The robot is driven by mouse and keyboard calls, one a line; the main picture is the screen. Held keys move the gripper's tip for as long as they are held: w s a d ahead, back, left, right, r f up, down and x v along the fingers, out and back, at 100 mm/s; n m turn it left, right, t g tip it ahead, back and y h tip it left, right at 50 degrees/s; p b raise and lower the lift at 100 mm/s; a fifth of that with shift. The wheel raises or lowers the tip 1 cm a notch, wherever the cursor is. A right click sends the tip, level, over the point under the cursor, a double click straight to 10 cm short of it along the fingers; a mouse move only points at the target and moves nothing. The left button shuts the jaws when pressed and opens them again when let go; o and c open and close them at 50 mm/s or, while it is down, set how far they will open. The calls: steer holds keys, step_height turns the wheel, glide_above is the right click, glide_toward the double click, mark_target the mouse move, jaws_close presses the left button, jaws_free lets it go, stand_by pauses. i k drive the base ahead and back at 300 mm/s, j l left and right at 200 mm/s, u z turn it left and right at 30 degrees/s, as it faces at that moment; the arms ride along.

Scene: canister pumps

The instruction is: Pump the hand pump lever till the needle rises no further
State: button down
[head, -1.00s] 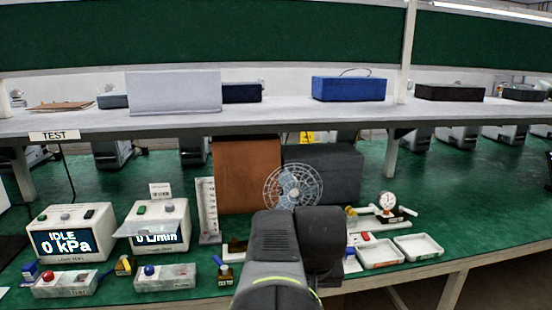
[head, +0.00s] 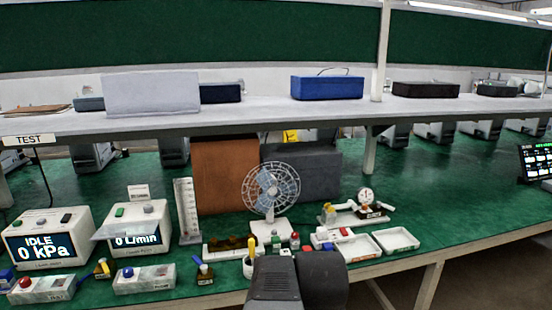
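The hand pump (head: 340,213) stands on the green bench at the right of the middle, behind the white trays. It has a pale base and what looks like a yellow-tipped lever at its left end. Its round white gauge (head: 366,195) faces me at the right end; the needle is too small to read. My dark arm rises from the bottom edge in front of the bench, and its end is apart from the pump. My gripper's fingers cannot be made out.
White trays (head: 396,239) lie in front of the pump. A desk fan (head: 271,191) and a cup with a yellow-handled tool (head: 250,266) stand left of it. Test boxes (head: 48,238) fill the left. A shelf (head: 260,110) overhangs the back. The bench's right side is fairly clear.

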mark_target(350, 205)
steer(key=i, duration=0.15)
steer(key=i+l+u, duration=0.35)
steer(key=i+l, duration=0.15)
steer(key=l, duration=0.15)
steer(key=i+l+u, duration=0.2)
steer(key=l, duration=0.15)
steer(key=i+l+u, duration=0.15)
steer(key=l, duration=0.2)
steer(key=i+l+u, duration=0.2)
steer(key=l, duration=0.25)
